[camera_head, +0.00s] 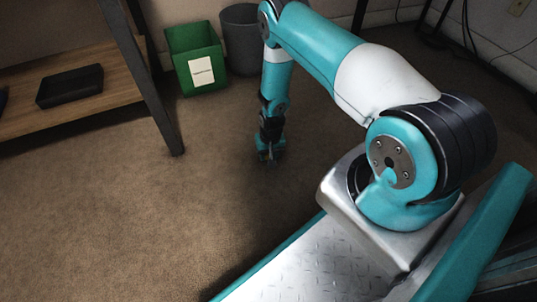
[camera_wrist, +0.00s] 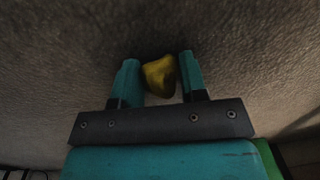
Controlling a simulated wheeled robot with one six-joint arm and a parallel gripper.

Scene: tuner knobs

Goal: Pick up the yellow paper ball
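The yellow paper ball (camera_wrist: 159,75) is a small crumpled lump, seen in the wrist view between the two teal fingers of my gripper (camera_wrist: 160,78). The ball nearly fills the space between the fingers. A slim gap seems to show on its right side, and contact on the left is unclear. The fingers stand apart. In the head view my gripper (camera_head: 270,157) points straight down, close to the carpet. The ball cannot be made out there, as my arm end covers that spot.
A green bin (camera_head: 195,62) with a white label and a grey bin (camera_head: 241,42) stand behind my gripper. At the left is a wooden shelf (camera_head: 110,72) with a dark metal leg and a black tray (camera_head: 70,86). Carpet (camera_head: 150,220) in front is clear.

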